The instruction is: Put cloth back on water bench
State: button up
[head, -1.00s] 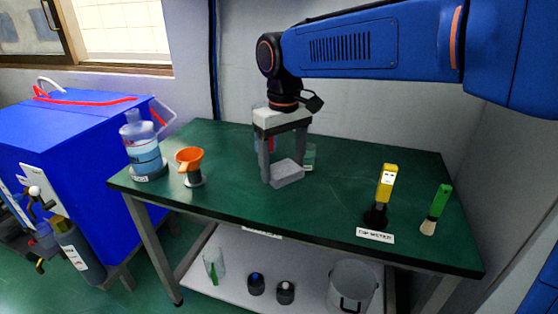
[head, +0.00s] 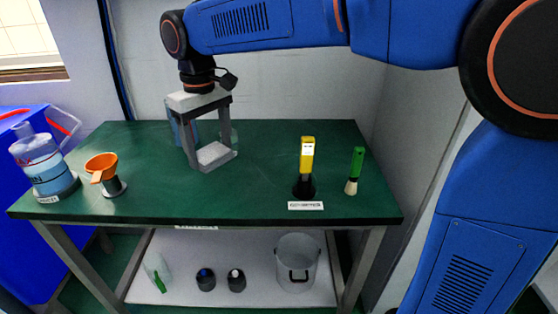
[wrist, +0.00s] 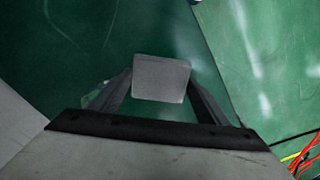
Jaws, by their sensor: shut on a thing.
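The cloth is a small grey folded block (head: 217,155) at the middle of the green water bench (head: 258,170). My gripper (head: 210,158) points down with its two grey fingers shut on the cloth's sides. In the wrist view the cloth (wrist: 161,78) sits between the fingertips, with dark green bench top beneath it. I cannot tell whether the cloth's underside touches the bench or is slightly above it.
An orange funnel (head: 103,167) and a blue water bottle (head: 45,168) stand at left. A yellow meter (head: 307,165) and a green-handled brush (head: 355,170) stand at right. Clear vessels stand behind my gripper. The lower shelf holds a bucket (head: 297,262) and small bottles.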

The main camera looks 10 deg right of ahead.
jog(key=w+d+r+m, duration=0.1)
jog(key=w+d+m, duration=0.55)
jog(key=d, duration=0.65)
jog(key=m, duration=0.4)
send_over(297, 156)
jog(key=shift+n, duration=0.25)
jog(key=shift+f, duration=4.55)
jog(key=shift+f, duration=0.15)
jog(key=o, duration=1.1)
jog(key=shift+w, duration=0.1)
notch_tip(297, 156, up, 12)
jog(key=shift+r, duration=0.2)
